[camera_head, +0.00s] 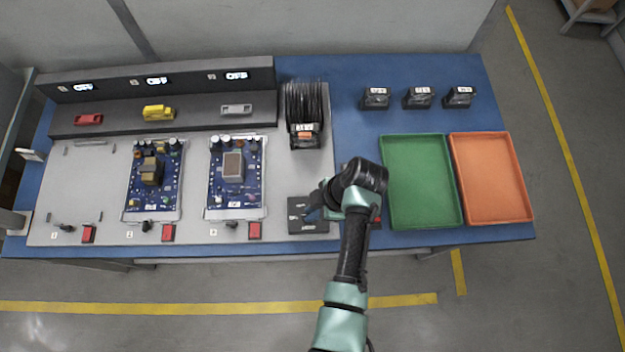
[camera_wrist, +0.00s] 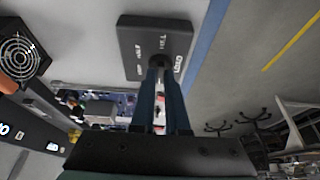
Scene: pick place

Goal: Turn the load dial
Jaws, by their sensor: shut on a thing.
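The load dial sits on a dark box (camera_head: 307,226) at the front edge of the bench, right of the circuit boards. In the wrist view the box (camera_wrist: 133,45) shows white lettering, including LOAD along one edge. My gripper (camera_head: 309,213) reaches in from the right, low over the box. In the wrist view my gripper (camera_wrist: 161,72) has its two dark fingers close together at the box's face, shut on the load dial. The fingers hide most of the dial, so its setting cannot be read.
Two blue circuit boards (camera_head: 136,194) (camera_head: 220,197) lie on a grey panel with red switches (camera_head: 255,231) along its front. A black device with cables (camera_head: 305,135) stands behind the box. A green tray (camera_head: 422,185) and an orange tray (camera_head: 492,180) lie to the right. Black units (camera_head: 417,98) stand at the back.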

